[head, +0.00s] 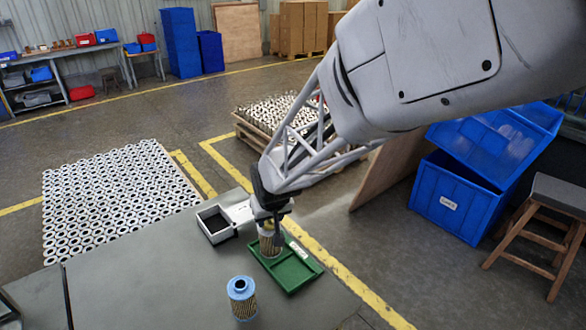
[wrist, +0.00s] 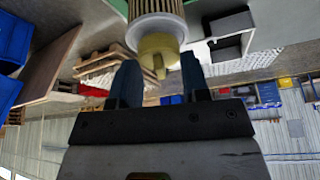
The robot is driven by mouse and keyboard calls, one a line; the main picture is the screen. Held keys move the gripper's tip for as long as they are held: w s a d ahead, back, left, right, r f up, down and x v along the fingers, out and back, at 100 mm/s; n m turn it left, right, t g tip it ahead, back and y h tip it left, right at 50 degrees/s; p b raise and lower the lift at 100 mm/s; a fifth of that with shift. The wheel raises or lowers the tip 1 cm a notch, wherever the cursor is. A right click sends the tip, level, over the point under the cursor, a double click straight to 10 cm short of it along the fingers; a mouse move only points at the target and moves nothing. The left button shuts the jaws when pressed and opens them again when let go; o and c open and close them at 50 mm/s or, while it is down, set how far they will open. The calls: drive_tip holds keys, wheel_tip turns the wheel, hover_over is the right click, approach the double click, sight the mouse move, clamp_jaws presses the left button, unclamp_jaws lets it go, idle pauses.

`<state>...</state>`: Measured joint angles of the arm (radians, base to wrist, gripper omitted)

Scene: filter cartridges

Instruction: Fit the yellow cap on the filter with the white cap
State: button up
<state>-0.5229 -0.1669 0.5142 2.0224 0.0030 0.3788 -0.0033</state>
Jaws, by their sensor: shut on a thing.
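The yellow cap (wrist: 158,48) has a short stub and lies between the fingertips of my gripper (wrist: 160,68) in the wrist view. My gripper (head: 272,222) is shut on it, pointing down over the green tray (head: 297,284) in the head view. A pleated filter (head: 268,246) is directly under the cap. In the wrist view the filter (wrist: 156,8) shows a pale rim against the yellow cap. I cannot tell whether the cap is seated or only touching. My fingers partly hide the cap and the filter's top in the head view.
A filter with a blue cap (head: 241,298) stands on the grey table (head: 150,280) in front of the tray. A small white open box (head: 214,225) stands left of my gripper. The table's left part is mostly clear. Blue crates (head: 455,196) stand on the floor at right.

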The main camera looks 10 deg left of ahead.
drive_tip(key=o, duration=1.2)
drive_tip(key=shift+o, duration=0.2)
drive_tip(key=shift+r, duration=1.15)
drive_tip(key=shift+r, duration=3.15)
